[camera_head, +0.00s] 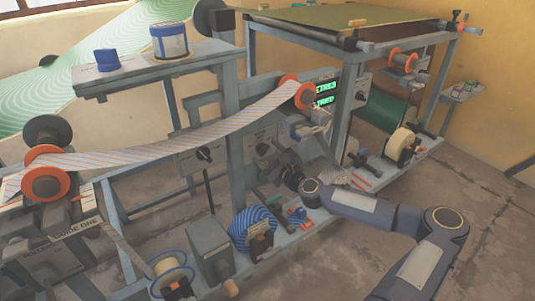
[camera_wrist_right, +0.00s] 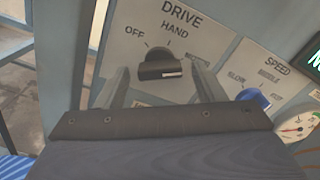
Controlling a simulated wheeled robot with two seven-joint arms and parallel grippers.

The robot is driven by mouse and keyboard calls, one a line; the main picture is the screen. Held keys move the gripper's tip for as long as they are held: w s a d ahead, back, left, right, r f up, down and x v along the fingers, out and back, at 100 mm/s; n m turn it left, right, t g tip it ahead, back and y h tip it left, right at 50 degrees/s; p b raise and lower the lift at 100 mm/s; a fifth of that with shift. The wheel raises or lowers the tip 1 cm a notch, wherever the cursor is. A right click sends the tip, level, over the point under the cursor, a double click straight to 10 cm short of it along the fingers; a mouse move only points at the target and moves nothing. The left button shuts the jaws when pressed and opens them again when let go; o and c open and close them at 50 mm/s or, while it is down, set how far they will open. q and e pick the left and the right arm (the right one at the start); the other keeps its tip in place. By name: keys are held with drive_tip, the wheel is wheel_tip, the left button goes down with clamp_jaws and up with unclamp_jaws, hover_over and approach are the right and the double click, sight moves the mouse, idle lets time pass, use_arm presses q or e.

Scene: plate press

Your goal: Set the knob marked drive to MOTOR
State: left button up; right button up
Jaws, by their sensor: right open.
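The DRIVE panel (camera_wrist_right: 210,22) fills the middle of the right wrist view, with OFF at the left and HAND at the top of its dial. Its black knob (camera_wrist_right: 159,66) has its bar lying roughly level across the dial. Which mark it points at is not clear, and no MOTOR label can be read; part of the dial is behind my fingers. My right gripper (camera_wrist_right: 160,76) is open, one finger on each side of the knob, with gaps visible. In the head view my right gripper (camera_head: 289,168) is near the frame's lower panels. My left gripper is not in view.
A SPEED panel (camera_wrist_right: 284,66) with a blue knob (camera_wrist_right: 254,98) and a round gauge (camera_wrist_right: 298,127) sits right of the DRIVE panel. A striped web (camera_head: 190,137) runs above. A blue-striped roll (camera_head: 252,226) and grey box (camera_head: 209,247) stand on the lower shelf.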

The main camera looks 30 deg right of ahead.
drive_tip(key=s, duration=0.7)
drive_tip(key=shift+s+d+p, duration=0.2)
drive_tip(key=shift+d+p, duration=0.1)
drive_tip(key=shift+p, duration=0.1)
